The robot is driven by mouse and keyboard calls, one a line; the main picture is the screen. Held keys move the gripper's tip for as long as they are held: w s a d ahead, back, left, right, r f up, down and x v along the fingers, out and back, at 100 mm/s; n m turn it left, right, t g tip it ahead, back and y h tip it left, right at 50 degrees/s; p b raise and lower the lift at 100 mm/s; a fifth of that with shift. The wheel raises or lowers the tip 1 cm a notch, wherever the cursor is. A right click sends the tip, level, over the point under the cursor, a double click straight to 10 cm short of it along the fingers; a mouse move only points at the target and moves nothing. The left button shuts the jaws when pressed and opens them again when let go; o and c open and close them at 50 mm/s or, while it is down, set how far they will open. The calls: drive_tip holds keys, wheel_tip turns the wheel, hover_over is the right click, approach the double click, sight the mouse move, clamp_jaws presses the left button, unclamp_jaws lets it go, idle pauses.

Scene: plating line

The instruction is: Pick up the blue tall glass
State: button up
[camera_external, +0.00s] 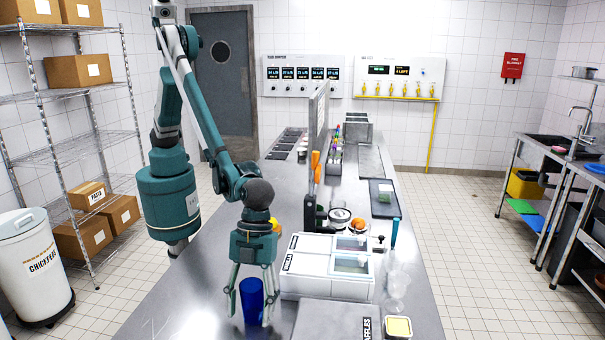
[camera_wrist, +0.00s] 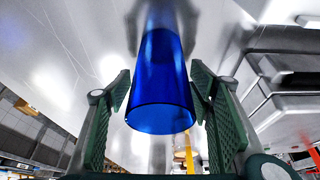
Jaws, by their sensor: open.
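The blue tall glass (camera_external: 252,300) stands upright on the metal counter, at the lower middle of the external view. My gripper (camera_external: 254,312) is above it with fingers pointing down, one on each side of the glass. In the wrist view the blue glass (camera_wrist: 162,85) lies between the two green finger pads of my gripper (camera_wrist: 160,105). The pads are spread and a gap shows on the left side; on the right the pad is close to the glass, and contact cannot be told. The gripper is open.
A white two-lidded box (camera_external: 325,282) stands close to the right of my gripper. Beyond it are an orange fruit (camera_external: 358,224) and a dark tray (camera_external: 384,198). Clear glassware (camera_external: 397,284) and a yellow-filled container (camera_external: 398,328) are at the right. The counter (camera_external: 185,290) left of the glass is clear.

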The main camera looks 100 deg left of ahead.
drive_tip(key=c, duration=1.1)
drive_tip(key=shift+r, duration=0.15)
drive_tip(key=shift+r, duration=4.9)
